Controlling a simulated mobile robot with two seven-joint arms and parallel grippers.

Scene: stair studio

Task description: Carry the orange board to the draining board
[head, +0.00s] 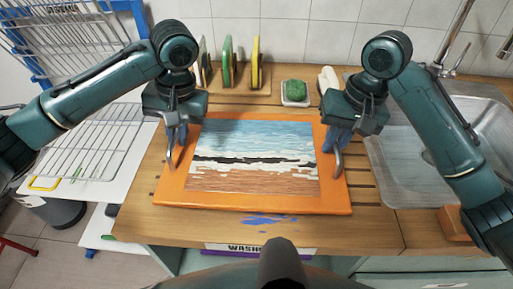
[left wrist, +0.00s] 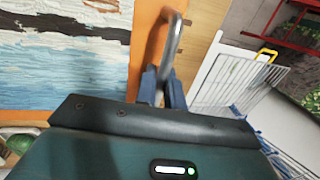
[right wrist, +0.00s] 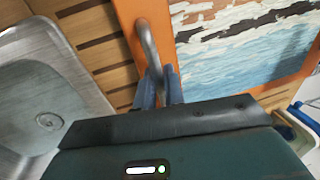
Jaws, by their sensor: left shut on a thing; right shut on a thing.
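The orange board (head: 245,203) carries a painted seascape and has a curved metal handle at each side. It is over the wooden draining board (head: 362,190), whose dark grooves show at its right; I cannot tell whether it touches the wood. My left gripper (head: 176,140) is shut on the left handle, which also shows in the left wrist view (left wrist: 172,45). My right gripper (head: 337,140) is shut on the right handle, seen too in the right wrist view (right wrist: 148,48). The board looks roughly level.
The metal sink (head: 405,150) and tap (head: 452,45) are at the right. A green sponge (head: 294,91) on a dish and a rack of upright boards (head: 240,65) stand behind. A wire rack (head: 85,150) is at the left. A blue smear (head: 262,219) marks the counter in front.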

